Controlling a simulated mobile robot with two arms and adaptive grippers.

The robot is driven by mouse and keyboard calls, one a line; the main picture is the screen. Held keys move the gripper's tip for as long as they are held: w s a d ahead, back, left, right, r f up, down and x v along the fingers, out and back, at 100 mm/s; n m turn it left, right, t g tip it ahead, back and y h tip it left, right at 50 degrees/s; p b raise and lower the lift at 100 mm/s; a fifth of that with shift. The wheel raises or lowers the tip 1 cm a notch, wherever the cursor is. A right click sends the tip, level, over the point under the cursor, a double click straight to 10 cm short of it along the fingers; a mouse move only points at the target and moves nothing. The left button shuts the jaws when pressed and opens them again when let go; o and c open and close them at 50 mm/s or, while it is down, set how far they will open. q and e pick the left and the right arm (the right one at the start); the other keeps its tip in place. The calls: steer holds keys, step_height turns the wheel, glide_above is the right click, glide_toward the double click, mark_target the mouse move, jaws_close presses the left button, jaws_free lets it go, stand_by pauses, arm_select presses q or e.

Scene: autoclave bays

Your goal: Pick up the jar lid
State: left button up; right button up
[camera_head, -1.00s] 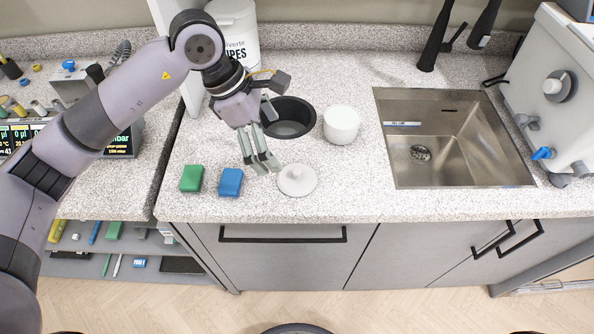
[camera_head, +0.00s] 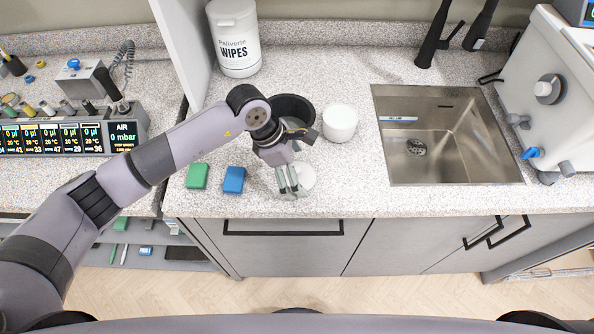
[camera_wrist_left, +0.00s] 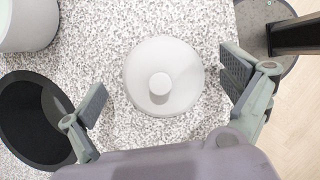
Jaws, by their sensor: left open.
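The jar lid (camera_head: 308,176) is a white disc with a round knob, lying on the speckled counter near its front edge. In the head view it is partly hidden by my left gripper (camera_head: 291,188), which is over it. In the left wrist view the whole lid (camera_wrist_left: 164,76) shows, knob up, between the two spread fingers of the gripper (camera_wrist_left: 165,95). The fingers are open and do not appear to touch it. The white jar (camera_head: 340,122) stands behind and to the right of the lid. My right gripper is not in view.
A black round bin (camera_head: 293,106) is set behind the gripper. A green block (camera_head: 197,176) and a blue block (camera_head: 234,180) lie to the left. A steel sink (camera_head: 450,160) is on the right. A wipes tub (camera_head: 233,40) stands at the back. Counter between lid and sink is clear.

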arm_select(q)
steer(key=shift+c, duration=0.2)
steer(key=c, duration=1.3)
